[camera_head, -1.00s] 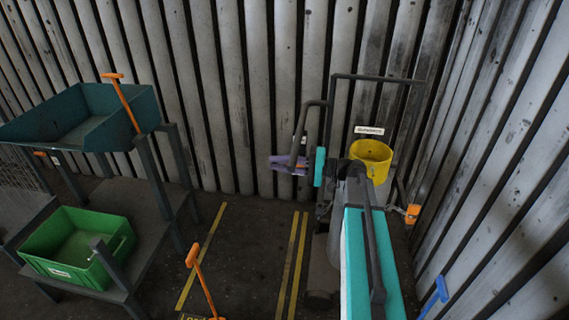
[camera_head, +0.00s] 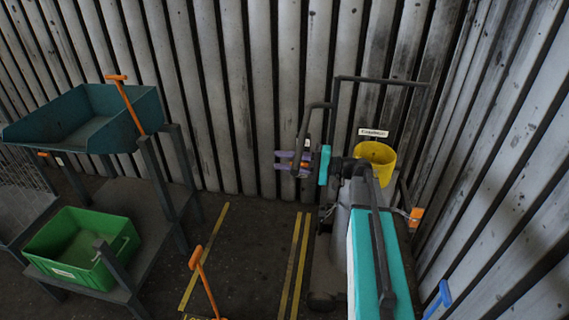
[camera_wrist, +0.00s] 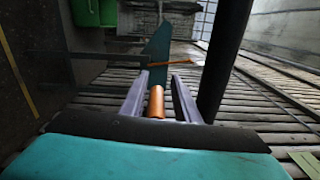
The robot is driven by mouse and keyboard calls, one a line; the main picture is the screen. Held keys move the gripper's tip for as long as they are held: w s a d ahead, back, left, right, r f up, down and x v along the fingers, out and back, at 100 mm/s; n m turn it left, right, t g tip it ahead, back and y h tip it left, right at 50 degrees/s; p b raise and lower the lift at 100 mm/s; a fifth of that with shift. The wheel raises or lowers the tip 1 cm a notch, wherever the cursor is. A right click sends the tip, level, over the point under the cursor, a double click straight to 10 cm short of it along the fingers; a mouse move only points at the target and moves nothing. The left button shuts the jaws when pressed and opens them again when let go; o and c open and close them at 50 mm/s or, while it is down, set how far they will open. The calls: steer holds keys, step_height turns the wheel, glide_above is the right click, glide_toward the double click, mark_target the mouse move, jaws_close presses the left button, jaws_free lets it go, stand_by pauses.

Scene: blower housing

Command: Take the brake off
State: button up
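My gripper (camera_head: 290,160) has purple fingers and reaches left from my teal wrist, beside a dark bent tube (camera_head: 304,122). In the wrist view my gripper (camera_wrist: 158,74) is open. A short orange handle end (camera_wrist: 156,103) lies between its two fingers, with gaps showing on both sides. In the head view the fingers and tube largely hide this handle. Other orange-handled levers are one at the teal tray (camera_head: 123,97) and one low in front (camera_head: 203,278). No visible label identifies a brake.
A teal tray (camera_head: 55,130) and a green crate (camera_head: 66,262) stand on a grey rack at left. A yellow bucket (camera_head: 376,160) is beyond my arm. A blue handle (camera_head: 441,296) is at lower right.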

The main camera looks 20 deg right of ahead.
steer(key=shift+s+a+f, duration=0.1)
stand_by(0.3)
steer(key=b+v, duration=0.1)
steer(key=v, duration=1.2)
steer(key=shift+s+d, duration=0.1)
steer(key=shift+d, duration=0.3)
stand_by(0.3)
